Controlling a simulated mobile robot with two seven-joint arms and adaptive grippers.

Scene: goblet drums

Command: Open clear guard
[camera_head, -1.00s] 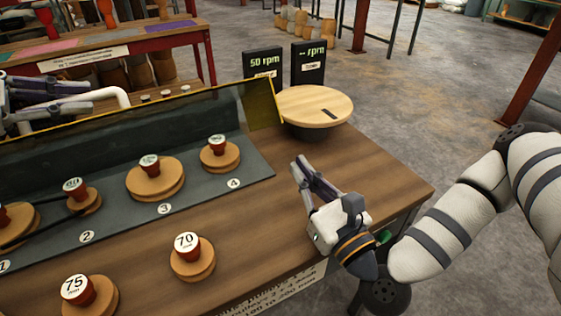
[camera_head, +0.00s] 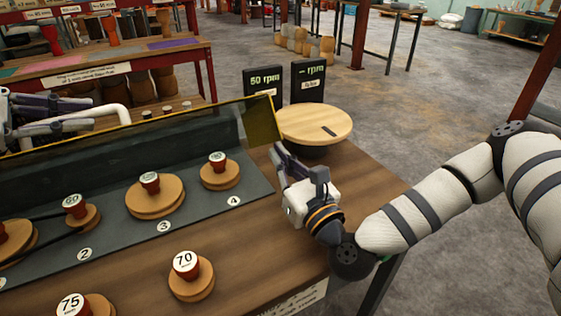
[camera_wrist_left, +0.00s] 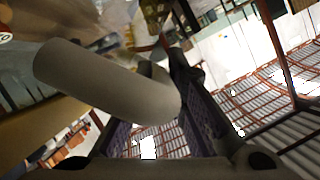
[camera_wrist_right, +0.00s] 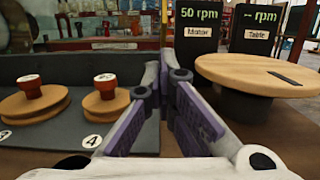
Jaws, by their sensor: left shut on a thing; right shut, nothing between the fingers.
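The clear guard (camera_head: 262,122) is a see-through panel with a yellow edge, raised along the back of the grey pulley bed. Its tinted right end shows beside the speed displays. A white bent tube handle (camera_head: 108,110) rises by its left part; the tube (camera_wrist_left: 110,85) fills much of the left wrist view. My left gripper (camera_head: 80,124) is shut on this tube, its fingers partly hidden. My right gripper (camera_head: 277,152) is shut and empty, just right of the bed, below the guard's right end. Its fingers (camera_wrist_right: 165,65) point forward in the right wrist view.
Stepped wooden pulleys with red knobs (camera_head: 152,190) stand on the bed (camera_head: 258,178). A loose 70 pulley (camera_head: 190,278) sits in front. A round wooden turntable (camera_head: 314,122) and two rpm displays (camera_head: 264,88) stand at the back right. The table's right front is clear.

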